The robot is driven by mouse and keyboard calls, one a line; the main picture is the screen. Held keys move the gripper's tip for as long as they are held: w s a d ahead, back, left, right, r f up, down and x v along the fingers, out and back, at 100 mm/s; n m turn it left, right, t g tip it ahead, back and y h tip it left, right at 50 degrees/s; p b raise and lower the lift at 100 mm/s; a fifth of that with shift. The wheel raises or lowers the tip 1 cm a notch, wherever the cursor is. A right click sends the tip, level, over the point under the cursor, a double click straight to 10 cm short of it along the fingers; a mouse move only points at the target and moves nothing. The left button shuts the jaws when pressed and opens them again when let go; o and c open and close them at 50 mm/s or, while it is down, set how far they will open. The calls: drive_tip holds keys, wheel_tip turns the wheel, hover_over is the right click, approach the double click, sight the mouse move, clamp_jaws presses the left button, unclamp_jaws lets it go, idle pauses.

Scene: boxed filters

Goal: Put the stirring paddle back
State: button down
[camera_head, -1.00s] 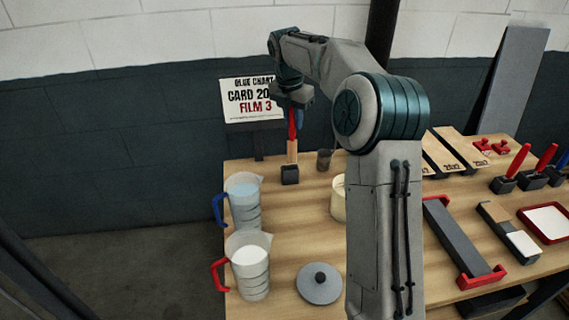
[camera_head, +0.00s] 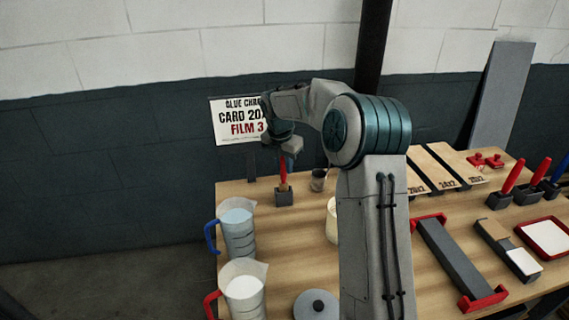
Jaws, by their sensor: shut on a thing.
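The stirring paddle (camera_head: 283,173) has a red handle and a pale wooden lower part. It stands about upright at the back left of the table. Its lower end is hidden in a small dark holder block (camera_head: 284,198), with only a short piece of wood showing above it. My gripper (camera_head: 286,157) is above the holder, shut on the upper part of the red handle. The fingers are small and dark in this view, and part of the grip is hidden.
A small dark cup (camera_head: 318,180) stands just right of the holder. A blue-handled jug (camera_head: 238,232) and a red-handled jug (camera_head: 244,294) are in front. A sign (camera_head: 236,122) is behind. A pale tub is partly hidden by my arm.

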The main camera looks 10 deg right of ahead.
drive_tip(key=c, duration=1.3)
unclamp_jaws()
drive_tip(key=shift+f, duration=0.1)
wheel_tip(320, 180, up, 12)
drive_tip(key=s+a, duration=0.1)
drive_tip(key=s+a+r+m, duration=0.1)
drive_tip(key=s+r+m, duration=0.1)
drive_tip(key=s+m, duration=0.65)
drive_tip(key=s+f+m, duration=0.2)
drive_tip(key=s+m, duration=0.4)
drive_tip(key=s, duration=0.3)
drive_tip(key=s+d+f+m+t, duration=0.1)
drive_tip(key=s+f+m, duration=0.2)
drive_tip(key=s+m, duration=0.3)
drive_tip(key=s+d+f+m+y, duration=0.1)
drive_tip(key=s+f+m, duration=0.2)
drive_tip(key=s, duration=0.9)
drive_tip(key=shift+s+m+t, duration=0.15)
drive_tip(key=shift+m+t, duration=0.05)
drive_tip(key=shift+m, duration=0.7)
drive_tip(key=shift+s+m+t, duration=0.15)
drive_tip(key=shift+m+t, duration=0.05)
drive_tip(key=shift+m, duration=0.65)
